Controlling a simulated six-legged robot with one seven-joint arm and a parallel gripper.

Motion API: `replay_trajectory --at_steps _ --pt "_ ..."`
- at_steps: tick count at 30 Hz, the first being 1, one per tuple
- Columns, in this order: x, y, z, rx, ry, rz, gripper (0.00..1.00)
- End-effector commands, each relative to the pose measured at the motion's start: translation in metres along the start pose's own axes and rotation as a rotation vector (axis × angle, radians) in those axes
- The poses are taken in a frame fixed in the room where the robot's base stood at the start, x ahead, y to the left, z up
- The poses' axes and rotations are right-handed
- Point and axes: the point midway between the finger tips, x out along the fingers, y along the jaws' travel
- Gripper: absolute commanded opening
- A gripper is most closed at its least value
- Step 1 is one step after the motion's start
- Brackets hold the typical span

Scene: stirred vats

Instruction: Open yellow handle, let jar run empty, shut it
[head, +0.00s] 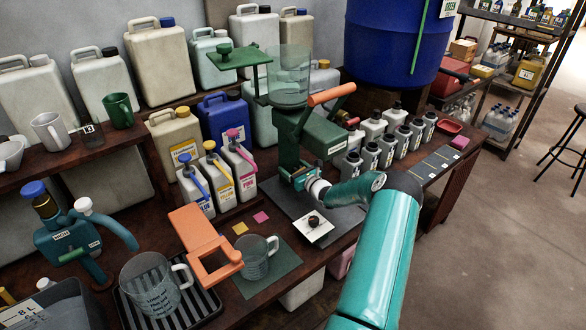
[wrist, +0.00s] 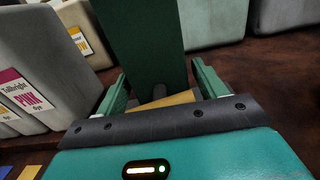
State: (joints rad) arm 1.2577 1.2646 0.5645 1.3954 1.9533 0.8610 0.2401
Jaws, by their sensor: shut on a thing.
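A clear jar (head: 290,78) stands upright on a dark green dispenser (head: 312,135) with an orange lever on top. I cannot tell how much is in the jar. My gripper (head: 302,178) is low at the front of the dispenser. In the wrist view, my gripper (wrist: 161,88) is shut on the yellow handle (wrist: 168,101), which lies between its green fingers. The dark green body (wrist: 142,40) of the dispenser rises just beyond. The handle is hidden in the head view, so I cannot tell whether it is open or shut.
A white square (head: 315,227) with a dark lump lies in front of the dispenser. Dye bottles (head: 216,178) stand to its left, small grey bottles (head: 385,147) to its right. A glass measuring cup (head: 258,258) and an orange stand (head: 205,240) are front left.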

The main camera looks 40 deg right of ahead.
Motion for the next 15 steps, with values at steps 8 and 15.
replay_trajectory --at_steps 8,15 --pt "-0.0002 0.0000 0.0000 0.183 0.000 0.001 0.48" --pt "-0.0002 0.0002 -0.0002 0.191 0.000 0.001 0.48"
